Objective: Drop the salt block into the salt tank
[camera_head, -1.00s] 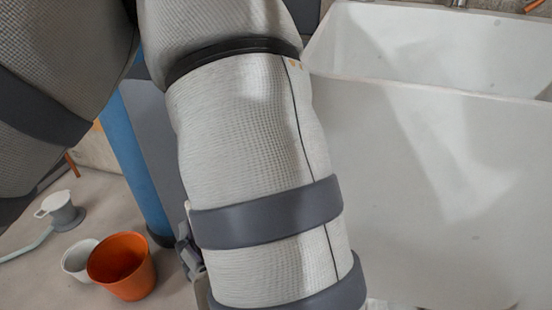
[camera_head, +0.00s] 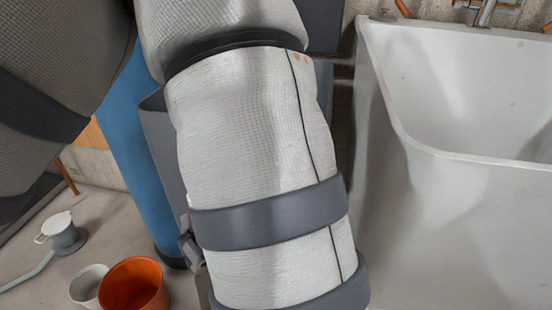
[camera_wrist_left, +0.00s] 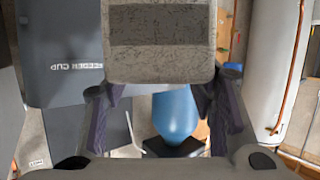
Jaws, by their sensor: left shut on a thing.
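The salt block (camera_wrist_left: 160,62), a speckled grey block with a darker band, fills the top middle of the left wrist view. My left gripper (camera_wrist_left: 162,88) is shut on it, with a purple-padded finger at each side. A dark grey tank (camera_wrist_left: 62,75) with white lettering, which looks like the salt tank, stands left of the block in that view; its opening is not clear. In the head view a grey tank (camera_head: 160,135) shows partly behind my arm, beside the blue cylinder (camera_head: 135,150). The arm hides the block there. My right gripper is not in view.
A large white sink (camera_head: 440,210) stands close on the right. An orange cup (camera_head: 133,287), a white cup (camera_head: 88,286) and a small white-and-grey pot (camera_head: 62,232) are at lower left. The blue cylinder also shows behind the gripper in the wrist view (camera_wrist_left: 176,115).

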